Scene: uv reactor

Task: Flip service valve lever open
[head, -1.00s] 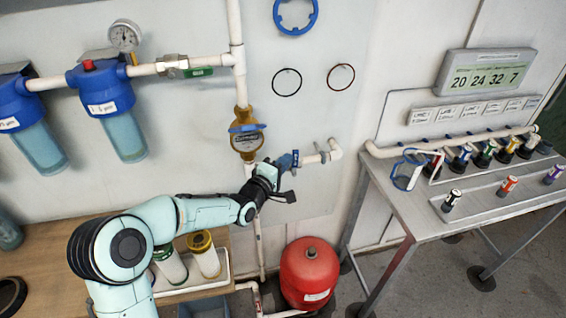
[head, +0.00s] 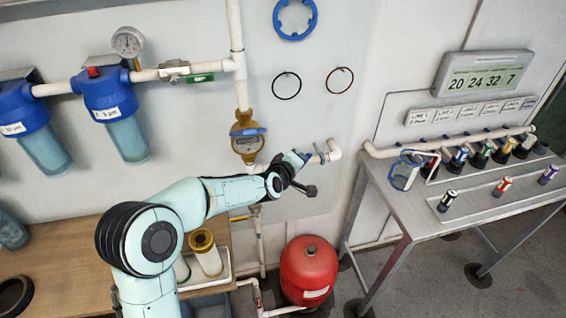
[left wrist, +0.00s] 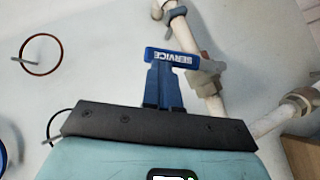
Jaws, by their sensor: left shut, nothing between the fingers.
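The service valve lever (left wrist: 172,58) is a blue bar marked SERVICE, upside down in the left wrist view. It lies crosswise to the white pipe and meets the grey valve body (left wrist: 205,75). My left gripper (left wrist: 162,75) has its blue fingers shut with nothing between them. Their tips are at the lever's near side and overlap it in view; I cannot tell whether they touch. In the head view my left gripper (head: 298,160) is at the short pipe by the wall, largely covering the lever. My right gripper is not in view.
A brass meter with a blue lid (head: 248,140) is just left of the gripper. A red tank (head: 308,270) stands below. A metal bench (head: 400,215) with colored vials is at the right. Blue filter housings (head: 110,95) hang at the left. Wall rings (head: 286,86) are above.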

